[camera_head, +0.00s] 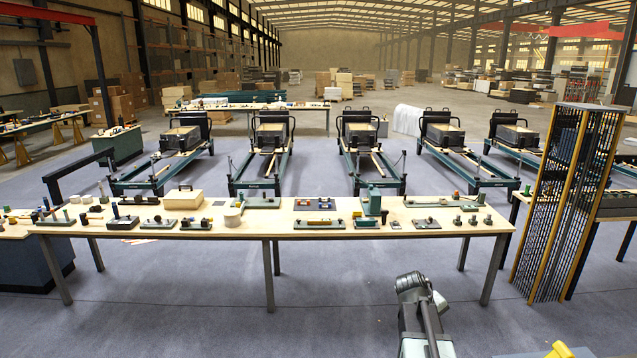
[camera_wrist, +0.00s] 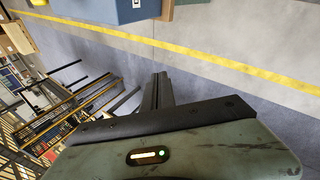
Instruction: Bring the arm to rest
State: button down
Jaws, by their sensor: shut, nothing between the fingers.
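My gripper (camera_wrist: 158,92) shows in the wrist view as two dark fingers side by side, shut with nothing between them. They point away over bare grey floor and touch no object. A part of my arm (camera_head: 418,310) rises at the bottom of the head view, in front of the long workbench (camera_head: 375,228) and apart from it. I cannot make out the fingers in the head view.
The workbench carries several small fixtures and a cream case (camera_head: 183,199). A tall black and yellow mesh rack (camera_head: 568,200) stands at the right. Several reformers (camera_head: 268,160) stand behind the bench. The wrist view shows a blue box (camera_wrist: 105,10) and a yellow floor line (camera_wrist: 190,54).

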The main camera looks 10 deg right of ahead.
jog(key=a+f+n+y+b, duration=0.15)
jog(key=a+f+b, duration=0.35)
jog(key=a, duration=0.6)
jog(key=a+f+m+y+b, duration=0.1)
jog(key=a+f+y+b, duration=0.1)
jog(key=a+f, duration=0.65)
jog(key=s+a+m+y, duration=0.1)
jog(key=s+a, duration=0.2)
jog(key=a, duration=0.3)
jog(key=s+a+m+g+y, duration=0.1)
jog(key=s+a+y, duration=0.1)
jog(key=a, duration=0.4)
jog(key=shift+s+a+f+b, duration=0.15)
jog(key=shift+s+f+b, duration=0.2)
jog(key=shift+s, duration=0.5)
jog(key=shift+r, duration=0.1)
